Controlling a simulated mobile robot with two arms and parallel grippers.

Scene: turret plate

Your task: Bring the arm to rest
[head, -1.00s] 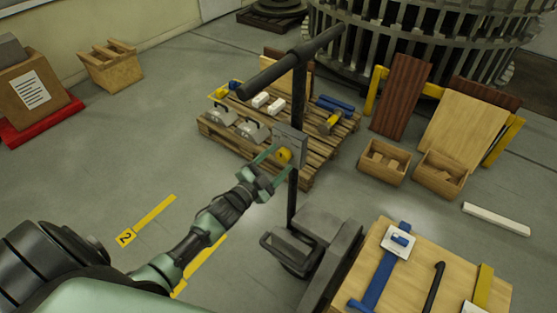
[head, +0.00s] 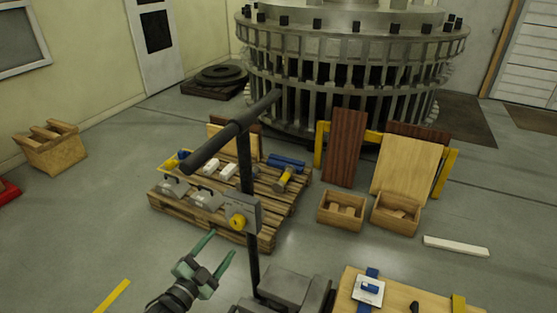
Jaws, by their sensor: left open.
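My left gripper (head: 221,251) shows at the bottom of the head view, its two green fingers spread and empty. It is in front of and below a grey box with a yellow knob (head: 238,221) on a dark post. The fingertips look apart from the knob. Most of my left arm is below the picture. My right gripper does not show.
The dark post (head: 246,165) carries a thick slanted bar (head: 216,142). Behind it lies a wooden pallet (head: 235,232) with tools. Two wooden boxes (head: 342,211) and a white beam (head: 455,246) lie to the right.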

